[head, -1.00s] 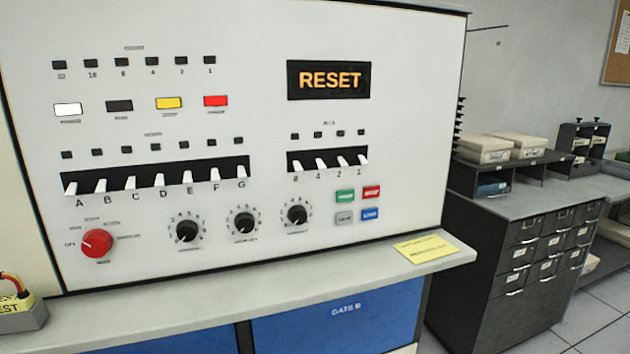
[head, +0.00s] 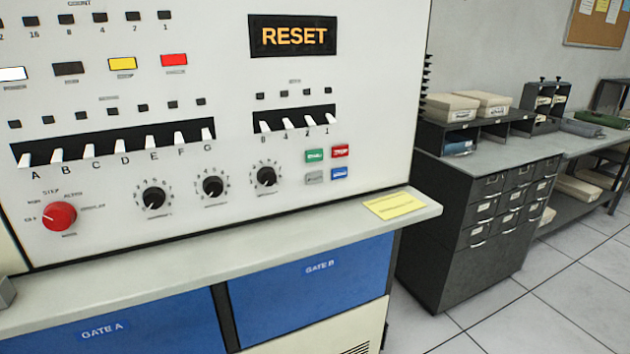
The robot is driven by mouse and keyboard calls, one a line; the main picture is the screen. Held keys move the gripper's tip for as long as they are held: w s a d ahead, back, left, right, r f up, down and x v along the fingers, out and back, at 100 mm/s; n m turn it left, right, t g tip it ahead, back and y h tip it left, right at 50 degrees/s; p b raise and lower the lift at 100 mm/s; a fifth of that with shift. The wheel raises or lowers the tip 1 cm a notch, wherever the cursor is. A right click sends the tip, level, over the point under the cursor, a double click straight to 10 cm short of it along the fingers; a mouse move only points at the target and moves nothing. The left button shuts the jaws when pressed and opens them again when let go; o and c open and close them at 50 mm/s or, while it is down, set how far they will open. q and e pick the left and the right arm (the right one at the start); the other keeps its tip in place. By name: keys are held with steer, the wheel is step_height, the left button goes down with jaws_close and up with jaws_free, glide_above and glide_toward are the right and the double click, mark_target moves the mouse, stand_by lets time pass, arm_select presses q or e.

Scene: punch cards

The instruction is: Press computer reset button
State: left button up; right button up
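The computer's white control panel (head: 225,120) fills the left and middle of the head view. A dark display (head: 293,36) at its top right reads RESET in orange letters. Below it is a cluster of small coloured buttons: green (head: 314,155), red (head: 340,151), grey (head: 314,178) and blue (head: 339,174). Their labels are too small to read. A larger red button (head: 173,60) sits at the upper left beside a yellow one (head: 122,64). A red round knob (head: 59,216) is at the lower left. Neither of my grippers is in view.
A pale ledge (head: 190,245) with a yellow note (head: 394,205) juts out below the panel, above blue doors (head: 310,290). A dark drawer cabinet (head: 490,215) stands to the right. Tiled floor (head: 560,290) is clear at the lower right.

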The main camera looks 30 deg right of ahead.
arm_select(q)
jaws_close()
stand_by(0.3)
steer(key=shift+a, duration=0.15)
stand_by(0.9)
